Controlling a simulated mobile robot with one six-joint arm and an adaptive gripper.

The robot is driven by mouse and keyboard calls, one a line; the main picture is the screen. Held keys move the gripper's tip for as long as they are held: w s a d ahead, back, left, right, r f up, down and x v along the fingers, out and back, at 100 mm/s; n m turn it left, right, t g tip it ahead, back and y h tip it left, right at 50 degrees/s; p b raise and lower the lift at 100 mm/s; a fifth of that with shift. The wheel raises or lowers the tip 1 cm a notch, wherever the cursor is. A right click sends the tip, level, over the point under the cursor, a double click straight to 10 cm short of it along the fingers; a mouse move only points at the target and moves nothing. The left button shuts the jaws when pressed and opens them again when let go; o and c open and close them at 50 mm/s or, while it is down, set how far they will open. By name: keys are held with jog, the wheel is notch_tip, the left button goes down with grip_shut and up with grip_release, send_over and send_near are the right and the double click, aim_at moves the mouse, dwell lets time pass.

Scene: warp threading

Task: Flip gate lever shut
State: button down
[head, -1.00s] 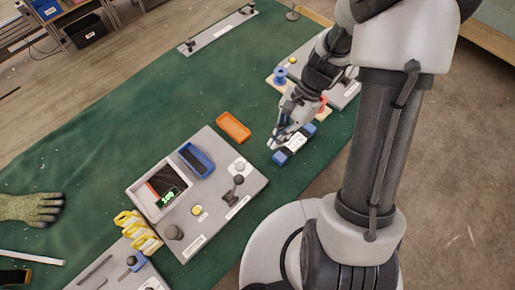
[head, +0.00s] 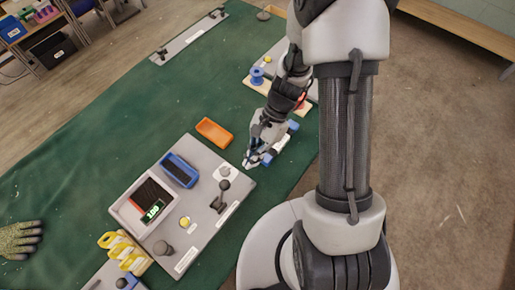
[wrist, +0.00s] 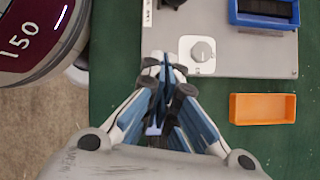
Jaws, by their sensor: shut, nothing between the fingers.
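A grey panel (head: 186,238) lies on the green table. A black-knobbed lever (head: 222,190) stands near its right corner, beside a label; I take it for the gate lever. In the wrist view only a dark piece of it shows at the top edge (wrist: 172,3). My gripper (head: 249,163) is shut and empty, just beyond the panel's upper right edge and apart from the lever. In the wrist view my gripper (wrist: 164,68) points at the panel's edge, close to a round grey knob on a white plate (wrist: 201,51).
The panel also bears a blue tray (head: 179,170), a display (head: 152,210), a yellow button (head: 184,222) and a dark knob (head: 163,247). An orange tray (head: 214,132) lies beyond it. A blue-and-white item (head: 280,148) is partly behind my gripper. A gloved hand (head: 20,238) rests at far left.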

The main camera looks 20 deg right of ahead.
jog(key=b+x, duration=0.1)
jog(key=x, duration=0.2)
jog(key=shift+s+a+f, duration=0.1)
jog(key=shift+a+f, duration=0.05)
jog(key=shift+a, duration=0.15)
jog(key=shift+s+a+r, duration=0.25)
jog(key=shift+a+r, duration=0.05)
jog(key=shift+a, duration=0.2)
jog(key=shift+s+a+r, duration=0.2)
jog(key=shift+a+r, duration=0.1)
jog(key=shift+a, duration=0.2)
jog(key=shift+s+a+r, duration=0.15)
jog(key=shift+a+r, duration=0.05)
jog(key=shift+a, duration=0.25)
jog(key=shift+r, duration=0.15)
